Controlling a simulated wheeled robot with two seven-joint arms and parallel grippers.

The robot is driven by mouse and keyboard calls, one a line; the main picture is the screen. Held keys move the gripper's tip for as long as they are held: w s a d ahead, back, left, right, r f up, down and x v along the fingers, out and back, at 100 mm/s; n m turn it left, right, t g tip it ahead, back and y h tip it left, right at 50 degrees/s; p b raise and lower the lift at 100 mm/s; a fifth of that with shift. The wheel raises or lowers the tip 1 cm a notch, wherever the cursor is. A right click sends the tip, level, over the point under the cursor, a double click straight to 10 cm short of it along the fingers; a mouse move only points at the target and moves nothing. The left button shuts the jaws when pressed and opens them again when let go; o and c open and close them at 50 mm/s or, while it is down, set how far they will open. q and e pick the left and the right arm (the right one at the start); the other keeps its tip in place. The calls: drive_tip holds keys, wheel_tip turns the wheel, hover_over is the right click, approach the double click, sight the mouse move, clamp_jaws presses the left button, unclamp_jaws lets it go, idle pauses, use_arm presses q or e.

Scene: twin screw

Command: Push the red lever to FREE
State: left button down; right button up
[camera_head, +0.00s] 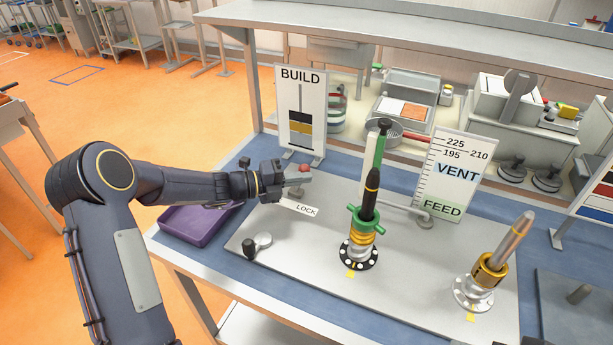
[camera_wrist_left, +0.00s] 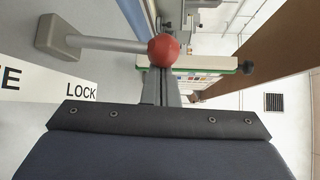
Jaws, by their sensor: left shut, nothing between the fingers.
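The red ball knob (camera_head: 305,168) of the lever shows just past the fingertips of my left gripper (camera_head: 296,177). In the left wrist view the red knob (camera_wrist_left: 164,50) sits right at the tips of the shut fingers (camera_wrist_left: 160,88); I cannot tell whether they touch. Its grey shaft (camera_wrist_left: 112,44) runs left to a grey pivot block (camera_wrist_left: 58,38). A white label (camera_head: 305,210) below reads LOCK; in the left wrist view the label (camera_wrist_left: 40,95) also shows a cut-off E. The left gripper is empty. My right gripper is out of view.
A purple tray (camera_head: 197,224) and a black-knobbed crank (camera_head: 258,244) lie nearby. The BUILD gauge board (camera_head: 302,108) stands behind the lever. A green-handled post (camera_head: 367,218), the VENT/FEED board (camera_head: 456,172) and a brass-collared post (camera_head: 490,268) stand to the right.

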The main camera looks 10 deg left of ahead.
use_arm(q)
drive_tip(key=a+n+h, duration=0.1)
drive_tip(key=a+n+t+p, duration=0.1)
drive_tip(key=a+n+t+h+p, duration=0.1)
drive_tip(key=shift+w+a+r+h, duration=0.25)
drive_tip(key=shift+w+a+h, duration=0.05)
drive_tip(key=shift+w+a, duration=0.1)
drive_tip(key=shift+w+a+f+p, duration=0.15)
drive_tip(key=shift+a+f+p, duration=0.1)
drive_tip(key=shift+a, duration=0.45)
drive_tip(key=shift+w+a+f+p, duration=0.15)
drive_tip(key=shift+a+p, duration=0.1)
drive_tip(key=shift+a, duration=0.4)
use_arm(e)
drive_tip(key=shift+r, duration=1.9)
use_arm(q)
drive_tip(key=s+d+r+b, duration=0.1)
drive_tip(key=s+d+r, duration=0.1)
drive_tip(key=s+r, duration=0.4)
drive_tip(key=s+d+r+b, duration=0.1)
drive_tip(key=s+d+r, duration=0.2)
drive_tip(key=s+r, duration=0.4)
use_arm(e)
wheel_tip(320, 180, down, 2)
drive_tip(key=shift+f, duration=0.15)
